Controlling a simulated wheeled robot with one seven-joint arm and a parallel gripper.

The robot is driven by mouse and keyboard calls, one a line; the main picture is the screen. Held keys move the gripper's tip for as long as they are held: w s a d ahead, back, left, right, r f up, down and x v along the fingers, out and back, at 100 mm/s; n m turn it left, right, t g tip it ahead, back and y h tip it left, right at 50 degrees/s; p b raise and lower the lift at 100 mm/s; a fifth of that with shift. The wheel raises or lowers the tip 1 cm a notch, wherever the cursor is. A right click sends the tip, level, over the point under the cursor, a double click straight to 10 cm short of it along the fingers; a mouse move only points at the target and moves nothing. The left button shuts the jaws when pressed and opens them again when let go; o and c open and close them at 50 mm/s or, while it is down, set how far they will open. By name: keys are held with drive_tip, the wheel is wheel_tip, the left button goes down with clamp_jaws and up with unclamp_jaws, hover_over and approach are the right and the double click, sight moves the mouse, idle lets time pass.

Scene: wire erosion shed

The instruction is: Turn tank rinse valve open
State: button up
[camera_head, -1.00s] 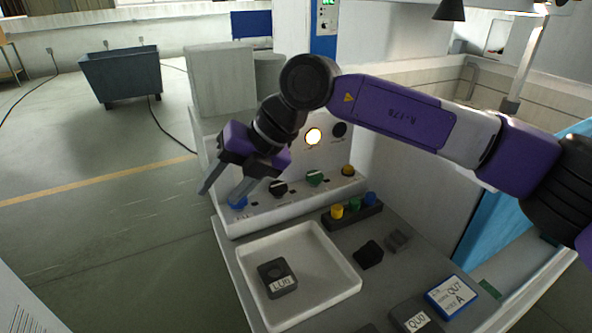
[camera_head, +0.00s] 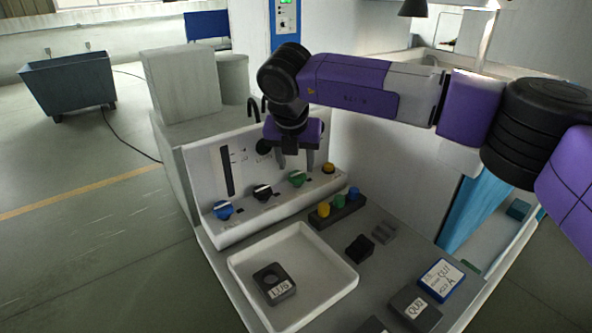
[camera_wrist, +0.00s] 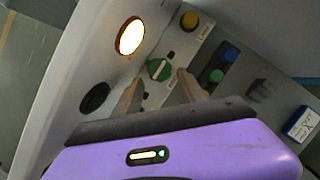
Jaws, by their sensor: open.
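A sloped panel carries a row of knobs: a blue knob (camera_head: 223,210), a black knob (camera_head: 262,193), a green knob (camera_head: 297,178) and a small yellow knob (camera_head: 328,168). Their labels are too small to read, so I cannot tell which is the tank rinse valve. My gripper (camera_head: 297,163) points down over the green knob, its fingers apart and empty. In the wrist view the green knob (camera_wrist: 159,69) shows just beyond and between the open fingertips (camera_wrist: 158,88). It does not look gripped. Its pale bar runs slantwise.
A lit round lamp (camera_wrist: 130,36) and a dark round one (camera_wrist: 95,98) sit on the upright panel close to my fingers. A white tray (camera_head: 335,287) holding a dark labelled block stands in front. A rack (camera_head: 337,211) of coloured pieces lies right of the knobs.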

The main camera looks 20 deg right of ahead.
sight(297, 175)
drive_tip(key=shift+x, duration=2.15)
drive_tip(key=shift+c, duration=0.4)
clamp_jaws()
